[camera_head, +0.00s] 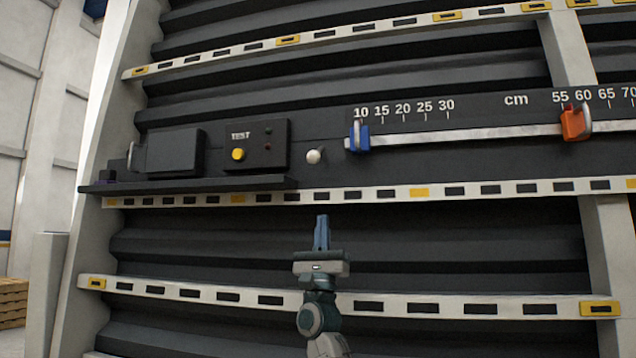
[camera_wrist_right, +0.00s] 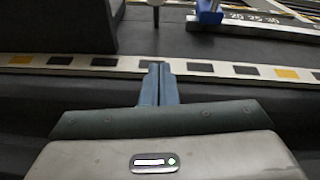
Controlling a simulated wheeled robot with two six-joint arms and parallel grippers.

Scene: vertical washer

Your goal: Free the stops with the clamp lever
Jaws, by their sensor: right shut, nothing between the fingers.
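A blue stop (camera_head: 358,137) sits on the pale rail (camera_head: 460,135) near the 10 mark; it also shows at the top of the right wrist view (camera_wrist_right: 209,13). An orange stop (camera_head: 576,123) sits on the rail near 60. A pale round knob (camera_head: 314,156), which looks like the end of the clamp lever, is left of the blue stop; its lever arm cannot be made out. My right gripper (camera_head: 321,220) is below the knob, apart from it, pointing up. Its blue fingers (camera_wrist_right: 159,68) are shut and empty. My left gripper is not in view.
A dark TEST box (camera_head: 270,146) with a yellow button (camera_head: 238,154) is left of the knob. A dark ledge (camera_head: 190,187) juts out below it. A slotted white strip (camera_head: 390,195) crosses between my right gripper and the rail.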

